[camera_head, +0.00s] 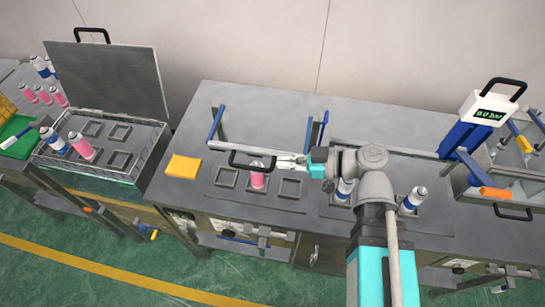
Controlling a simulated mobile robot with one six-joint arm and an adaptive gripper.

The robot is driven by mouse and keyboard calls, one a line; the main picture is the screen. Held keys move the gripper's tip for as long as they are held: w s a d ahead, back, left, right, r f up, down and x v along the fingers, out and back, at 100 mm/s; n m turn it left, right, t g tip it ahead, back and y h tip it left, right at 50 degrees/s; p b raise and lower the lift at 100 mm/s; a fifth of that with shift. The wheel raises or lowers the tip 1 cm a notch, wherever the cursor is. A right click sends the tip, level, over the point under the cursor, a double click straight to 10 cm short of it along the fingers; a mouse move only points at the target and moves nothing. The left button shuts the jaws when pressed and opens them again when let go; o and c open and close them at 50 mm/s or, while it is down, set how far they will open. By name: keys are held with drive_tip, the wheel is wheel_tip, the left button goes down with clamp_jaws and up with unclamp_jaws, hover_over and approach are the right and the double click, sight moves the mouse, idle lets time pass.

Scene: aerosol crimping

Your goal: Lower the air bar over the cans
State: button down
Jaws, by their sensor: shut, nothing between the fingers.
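The air bar (240,147) is a grey crossbar between blue side arms, standing at the middle of the steel bench. A black loop handle (238,165) sits at its front. A pink can (258,180) with a white top stands upright in a square holder just in front of the bar. My gripper (281,161) is shut and empty at the right end of the handle; I cannot tell whether it touches.
Empty square holders (227,177) flank the pink can. A yellow pad (183,166) lies to the left. A wire basket (97,170) with cans and a raised lid (108,78) stands at far left. A blue post with a display reading 0.0 bar (490,112) stands at right.

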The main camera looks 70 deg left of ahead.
drive_tip(key=shift+v, duration=1.25)
drive_tip(key=w+d+f+m+t, duration=0.3)
drive_tip(key=w+d+m, duration=0.25)
drive_tip(key=w, duration=0.45)
drive_tip(key=w+d+f+m+t, duration=0.45)
drive_tip(key=w+d, duration=0.25)
drive_tip(key=w, duration=0.3)
drive_tip(key=w+d+f+m+t, duration=0.3)
drive_tip(key=w+d+m, duration=0.3)
drive_tip(key=w, duration=0.4)
drive_tip(key=w+d+f+m+t+h, duration=0.1)
drive_tip(key=w+d+m, duration=0.3)
drive_tip(key=d, duration=0.7)
drive_tip(key=w+d+f+m+t+h, duration=0.1)
drive_tip(key=w+d+m+h, duration=0.2)
drive_tip(key=d, duration=0.9)
drive_tip(key=w+d+f+m+t+h, duration=0.1)
drive_tip(key=w+d+m, duration=0.4)
drive_tip(key=d, duration=0.7)
drive_tip(key=shift+f+m+h, duration=0.4)
drive_tip(key=shift+m+h, duration=0.5)
drive_tip(key=shift+m, duration=0.3)
